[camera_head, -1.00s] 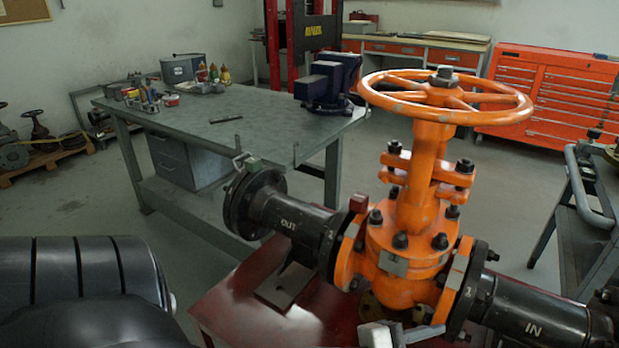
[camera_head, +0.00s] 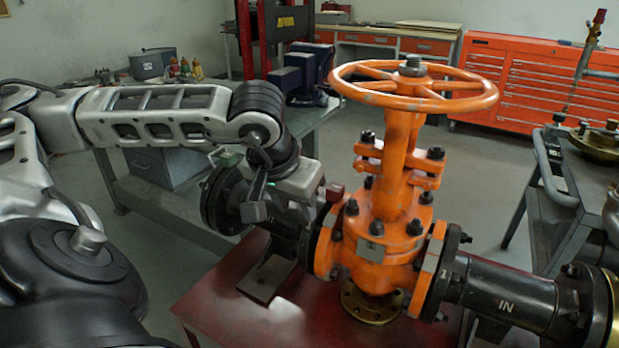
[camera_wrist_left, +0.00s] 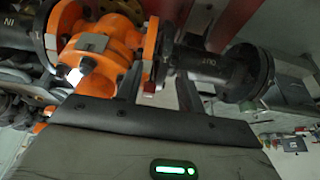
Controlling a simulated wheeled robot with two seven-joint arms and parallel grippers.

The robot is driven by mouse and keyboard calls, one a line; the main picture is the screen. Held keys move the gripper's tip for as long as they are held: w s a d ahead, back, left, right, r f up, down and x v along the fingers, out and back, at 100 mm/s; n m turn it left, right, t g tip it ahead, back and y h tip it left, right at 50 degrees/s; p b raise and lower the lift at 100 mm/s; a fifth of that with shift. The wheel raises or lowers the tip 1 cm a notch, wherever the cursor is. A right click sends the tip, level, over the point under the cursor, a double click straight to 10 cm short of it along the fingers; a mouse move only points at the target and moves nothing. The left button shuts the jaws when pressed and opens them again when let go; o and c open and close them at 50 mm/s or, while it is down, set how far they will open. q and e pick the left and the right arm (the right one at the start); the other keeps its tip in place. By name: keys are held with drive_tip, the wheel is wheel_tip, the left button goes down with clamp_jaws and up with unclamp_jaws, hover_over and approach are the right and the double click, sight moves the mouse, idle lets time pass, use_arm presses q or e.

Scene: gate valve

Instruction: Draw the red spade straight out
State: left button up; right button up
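The red spade shows as a small dark red tab (camera_head: 335,192) at the top of the flange joint between the orange valve (camera_head: 385,235) and the black OUT pipe. The rest of it is hidden in the joint. My left gripper (camera_head: 280,200) hangs over the OUT pipe, just left of the tab, and partly covers the pipe. In the left wrist view its two dark fingers (camera_wrist_left: 158,75) stand apart, with the flange edge and pipe beyond them. I see no grip on the tab, and the tab is not clear there. My right gripper is out of view.
The orange handwheel (camera_head: 413,85) rises above the valve. The IN pipe (camera_head: 505,300) runs right. A red stand (camera_head: 215,315) is beneath. A workbench (camera_head: 325,115) with a vise is behind, and a dark cart (camera_head: 530,190) stands at right.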

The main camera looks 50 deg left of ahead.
use_arm(q)
drive_tip(key=p, duration=0.4)
hover_over(332, 191)
drive_tip(key=s, duration=0.3)
drive_tip(key=x, duration=0.4)
drive_tip(key=shift+w+d+r, duration=0.1)
drive_tip(key=shift+w+d, duration=0.05)
drive_tip(key=shift+d, duration=0.25)
drive_tip(key=shift+w+a+f, duration=0.1)
drive_tip(key=shift+w+f, duration=0.15)
drive_tip(key=shift+f, duration=0.4)
clamp_jaws()
drive_tip(key=shift+r, duration=0.2)
